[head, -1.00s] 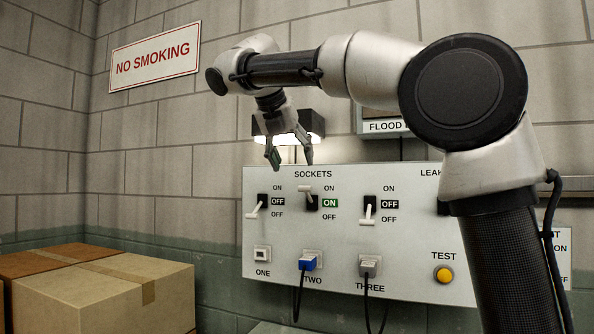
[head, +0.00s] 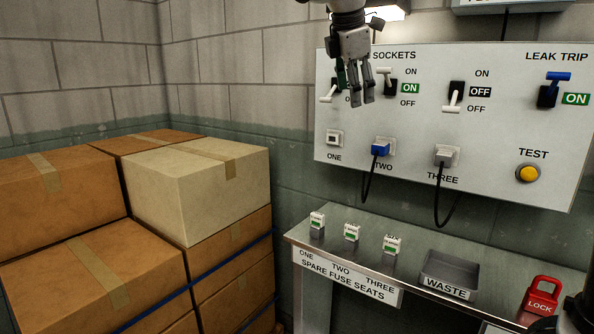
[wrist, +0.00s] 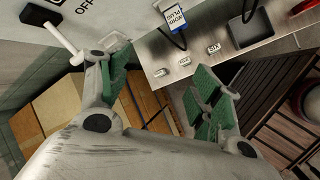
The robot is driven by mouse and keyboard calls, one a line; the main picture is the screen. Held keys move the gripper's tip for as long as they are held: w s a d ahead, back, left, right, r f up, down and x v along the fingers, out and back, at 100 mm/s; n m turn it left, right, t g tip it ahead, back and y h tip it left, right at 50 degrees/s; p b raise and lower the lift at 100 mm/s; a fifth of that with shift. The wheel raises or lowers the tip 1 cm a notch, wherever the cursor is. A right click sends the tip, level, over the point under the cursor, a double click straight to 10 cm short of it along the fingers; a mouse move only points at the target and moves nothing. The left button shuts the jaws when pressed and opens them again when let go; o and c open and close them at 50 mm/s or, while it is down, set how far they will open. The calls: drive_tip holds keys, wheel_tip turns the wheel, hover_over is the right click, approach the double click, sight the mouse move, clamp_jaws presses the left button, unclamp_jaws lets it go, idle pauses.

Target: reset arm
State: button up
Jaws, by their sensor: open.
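My gripper (head: 356,92) hangs fingers down at the top of the head view, in front of the left part of the sockets panel (head: 430,120). It covers part of switch one and its labels. In the wrist view my gripper (wrist: 165,85) shows its green-padded fingers spread apart with nothing between them. Most of my arm is outside the head view.
Switch two (head: 385,77) is up by a lit ON label; switch three (head: 454,97) is down. A blue plug (head: 380,149) and grey plug (head: 446,156) have hanging cords. The bench holds three fuses, a waste tray (head: 462,270) and a red lock (head: 541,296). Boxes (head: 200,180) fill the left.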

drive_tip(key=s+d+f+m+y, duration=0.1)
drive_tip(key=s+d+f+m, duration=0.9)
drive_tip(key=s, duration=0.4)
drive_tip(key=s+d+f+m+g+y, duration=0.1)
drive_tip(key=s+d+f+m, duration=0.8)
drive_tip(key=s+d+f, duration=0.2)
drive_tip(key=s+d, duration=0.2)
drive_tip(key=shift+s+m+y, duration=0.3)
drive_tip(key=shift+s+m, duration=0.1)
drive_tip(key=shift+d+f, duration=0.1)
